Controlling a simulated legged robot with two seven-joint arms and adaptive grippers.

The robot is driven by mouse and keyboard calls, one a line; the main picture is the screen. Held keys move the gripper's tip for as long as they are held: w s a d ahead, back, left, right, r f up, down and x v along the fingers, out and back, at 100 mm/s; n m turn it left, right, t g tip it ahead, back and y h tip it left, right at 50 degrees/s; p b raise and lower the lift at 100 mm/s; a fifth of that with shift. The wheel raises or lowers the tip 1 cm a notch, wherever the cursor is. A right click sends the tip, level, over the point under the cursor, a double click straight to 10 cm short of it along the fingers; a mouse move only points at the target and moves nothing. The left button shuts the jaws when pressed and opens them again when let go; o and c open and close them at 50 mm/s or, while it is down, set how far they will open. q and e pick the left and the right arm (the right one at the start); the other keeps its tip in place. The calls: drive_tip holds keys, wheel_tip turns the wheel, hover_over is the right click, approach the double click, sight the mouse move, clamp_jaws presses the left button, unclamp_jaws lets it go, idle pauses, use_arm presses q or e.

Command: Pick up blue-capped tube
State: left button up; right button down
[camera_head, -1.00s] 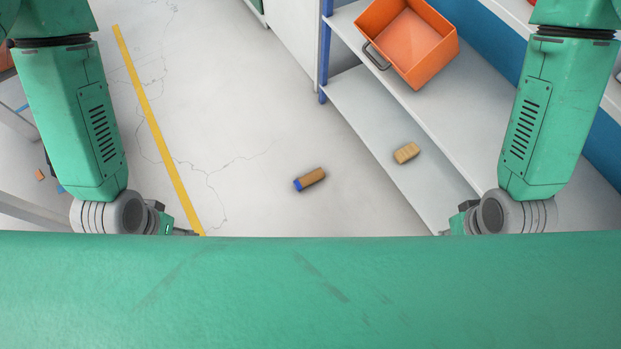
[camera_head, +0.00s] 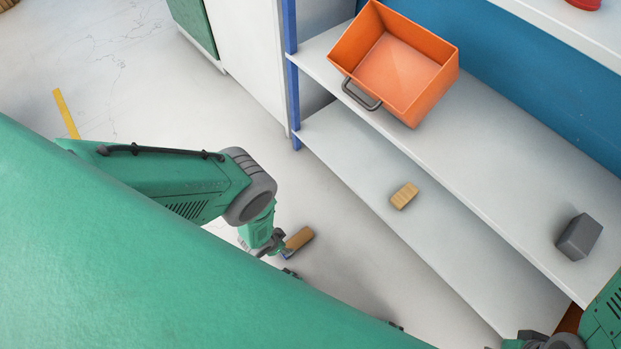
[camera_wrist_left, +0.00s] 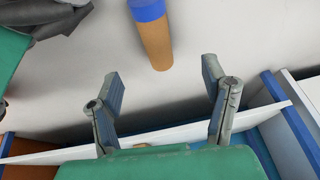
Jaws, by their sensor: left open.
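The tube (camera_head: 299,238) is brown with a blue cap and lies on the pale floor in front of the shelf. My left gripper (camera_head: 287,262) is low over the floor at the tube's capped end in the head view; the cap is mostly hidden there. In the left wrist view the tube (camera_wrist_left: 155,42) shows its blue cap at the top edge. The open fingers of my left gripper (camera_wrist_left: 163,82) stand apart on either side of its line, with nothing between them. Of my right arm only the wrist area shows at the lower right; its fingers are hidden.
A white shelf with blue posts (camera_head: 290,75) stands at the right. It holds an orange bin (camera_head: 400,65), a small tan block (camera_head: 404,196) and a grey block (camera_head: 579,237). Floor left of the tube is mostly clear.

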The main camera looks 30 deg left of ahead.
sight(295, 242)
use_arm(q)
drive_tip(key=b+x, duration=0.3)
drive_tip(key=x, duration=0.2)
drive_tip(key=b+x, duration=0.2)
drive_tip(key=x, duration=0.1)
drive_tip(key=shift+d+b, duration=0.3)
drive_tip(key=shift+d, duration=0.1)
drive_tip(key=shift+w+f+b, duration=0.25)
drive_tip(key=shift+f+b, duration=0.25)
drive_tip(key=shift+f, duration=0.15)
drive_tip(key=b+x, duration=0.3)
drive_tip(key=shift+w+d+f, duration=0.1)
drive_tip(key=shift+d+f, duration=0.2)
drive_tip(key=shift+f, duration=0.05)
drive_tip(key=shift+w+f+b, duration=0.35)
drive_tip(key=shift+f+b, duration=0.2)
drive_tip(key=shift+b, duration=0.25)
drive_tip(key=shift+r, duration=0.1)
drive_tip(key=c, duration=1.5)
drive_tip(key=shift+o, duration=0.2)
wheel_tip(295, 242, up, 10)
drive_tip(key=p, duration=0.8)
